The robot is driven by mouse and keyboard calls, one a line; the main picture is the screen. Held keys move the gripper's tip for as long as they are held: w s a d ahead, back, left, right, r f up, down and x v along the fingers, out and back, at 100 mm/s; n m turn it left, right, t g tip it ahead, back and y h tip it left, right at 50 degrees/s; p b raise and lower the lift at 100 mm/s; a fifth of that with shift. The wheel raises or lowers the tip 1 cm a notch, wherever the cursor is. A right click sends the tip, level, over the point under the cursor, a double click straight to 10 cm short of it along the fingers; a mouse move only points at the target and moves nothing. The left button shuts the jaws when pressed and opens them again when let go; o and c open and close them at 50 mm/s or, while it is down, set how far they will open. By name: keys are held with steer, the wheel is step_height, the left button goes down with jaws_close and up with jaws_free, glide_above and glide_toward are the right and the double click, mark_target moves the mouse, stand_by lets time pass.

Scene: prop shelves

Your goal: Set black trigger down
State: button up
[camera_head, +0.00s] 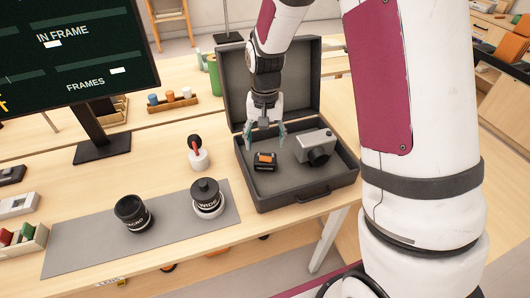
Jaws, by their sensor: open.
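A small black box-like piece with an orange patch, which looks like the black trigger (263,162), lies in the left part of an open dark case (299,199). My gripper (266,138) hangs just above and behind it, pointing down inside the case. Its fingers are spread and nothing is between them. A grey camera (316,144) with a dark lens lies in the right part of the case, apart from the black trigger. The case lid stands up behind my gripper.
A grey mat left of the case holds two black lenses, one marked WIDE (206,194) and another (133,212). A white bottle with a red and black top (198,154) stands close to the case's left side. A monitor (75,50) stands at the far left.

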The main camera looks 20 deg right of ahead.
mark_target(265, 156)
steer(key=s+r+n+t, duration=0.1)
steer(key=s+r, duration=0.5)
steer(key=r, duration=0.3)
steer(key=s+r+n+t, duration=0.1)
steer(key=s+r, duration=0.4)
steer(key=r, duration=0.4)
steer(key=s+r+n+t, duration=0.2)
steer(key=s+r, duration=0.1)
steer(key=s, duration=1.1)
steer(key=shift+s+d+r+t, duration=0.15)
steer(key=shift+d+r+t, duration=0.15)
steer(key=shift+d+r, duration=0.05)
